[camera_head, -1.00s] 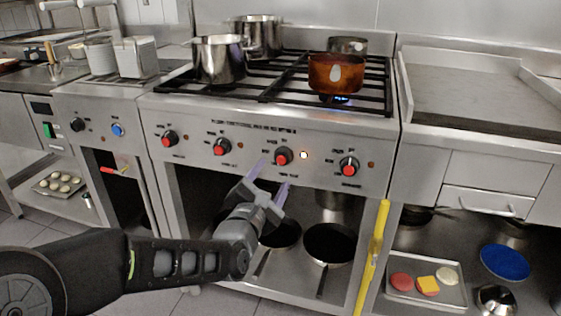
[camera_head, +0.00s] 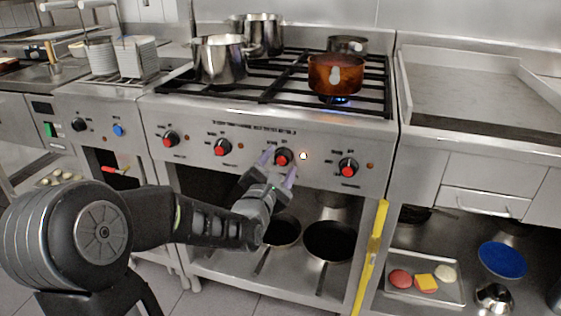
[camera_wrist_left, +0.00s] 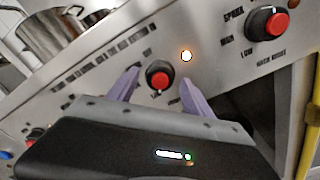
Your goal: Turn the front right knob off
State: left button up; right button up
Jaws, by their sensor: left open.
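The stove's front panel carries several red-faced black knobs. The third knob from the left (camera_head: 283,157) has a lit orange lamp (camera_head: 304,156) to its right. My left gripper (camera_head: 279,167) is open, with its purple fingers on either side of this knob. In the left wrist view the knob (camera_wrist_left: 159,76) shows between the fingertips (camera_wrist_left: 158,86), with a gap on each side. The rightmost knob (camera_head: 348,167) stands apart from the gripper, with an unlit lamp beside it. A blue flame (camera_head: 337,99) burns under the copper pot (camera_head: 336,73). My right gripper is not in view.
Steel pots (camera_head: 219,60) stand on the left burners. A yellow bar (camera_head: 371,258) stands at the stove's right front edge. Pans (camera_head: 329,241) lie on the shelf below. Space before the panel's right part is free.

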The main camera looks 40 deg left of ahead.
pick_arm(q)
jog(key=shift+w+a, duration=0.15)
jog(key=shift+w, duration=0.3)
grip_shut()
dwell(0.4)
